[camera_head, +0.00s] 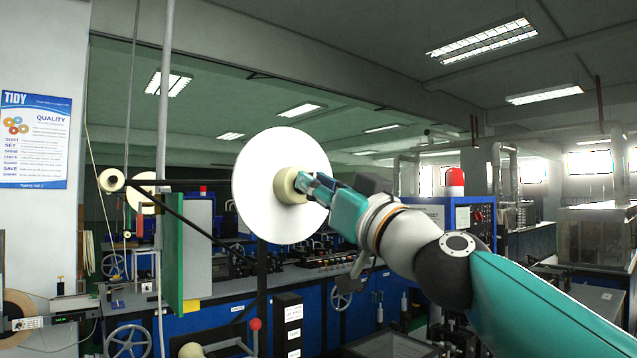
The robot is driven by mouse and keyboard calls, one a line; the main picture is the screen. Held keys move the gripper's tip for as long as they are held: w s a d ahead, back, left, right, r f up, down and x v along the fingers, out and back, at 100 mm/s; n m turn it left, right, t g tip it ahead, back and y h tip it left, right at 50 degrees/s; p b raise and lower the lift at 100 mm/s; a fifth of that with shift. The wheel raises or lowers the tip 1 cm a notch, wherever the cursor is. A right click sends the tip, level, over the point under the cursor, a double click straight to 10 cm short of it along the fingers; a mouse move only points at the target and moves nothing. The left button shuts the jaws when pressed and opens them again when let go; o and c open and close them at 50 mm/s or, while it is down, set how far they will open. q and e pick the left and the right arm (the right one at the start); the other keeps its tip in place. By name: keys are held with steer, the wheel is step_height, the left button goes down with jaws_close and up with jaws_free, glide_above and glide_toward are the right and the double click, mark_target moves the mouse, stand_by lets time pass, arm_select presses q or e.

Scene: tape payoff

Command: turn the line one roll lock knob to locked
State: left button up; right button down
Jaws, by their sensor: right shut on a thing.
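A large white disc-shaped roll (262,190) stands upright facing me in the middle of the head view. A cream knob (290,186) sits out from the disc, right of its centre. My right gripper (304,184) reaches in from the right and is shut on this knob. The gripper's fingers hide part of the knob, and I cannot read any lock mark on it. My left gripper is not in view.
A small roller (111,180) and a dark arm stand left of the disc. A green upright panel (173,252) is below it on the left. A black labelled box (288,325) and a red ball-topped lever (255,324) stand below. Blue machines fill the background.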

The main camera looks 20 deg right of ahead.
steer(key=m+g+h+p, duration=0.1)
steer(key=m+h+p, duration=0.1)
steer(key=m, duration=0.5)
steer(key=m+h+p, duration=0.3)
steer(key=m+p, duration=0.2)
steer(key=m, duration=0.2)
steer(key=m+g+h+p, duration=0.1)
steer(key=m+h+p, duration=0.2)
steer(key=m, duration=0.3)
steer(key=shift+s+a+r+m+g+p, duration=0.15)
steer(key=shift+a+r+m+g+p, duration=0.2)
steer(key=shift+p, duration=0.35)
steer(key=c, duration=1)
jaws_free()
steer(key=shift+d, duration=0.15)
steer(key=shift+c, duration=0.2)
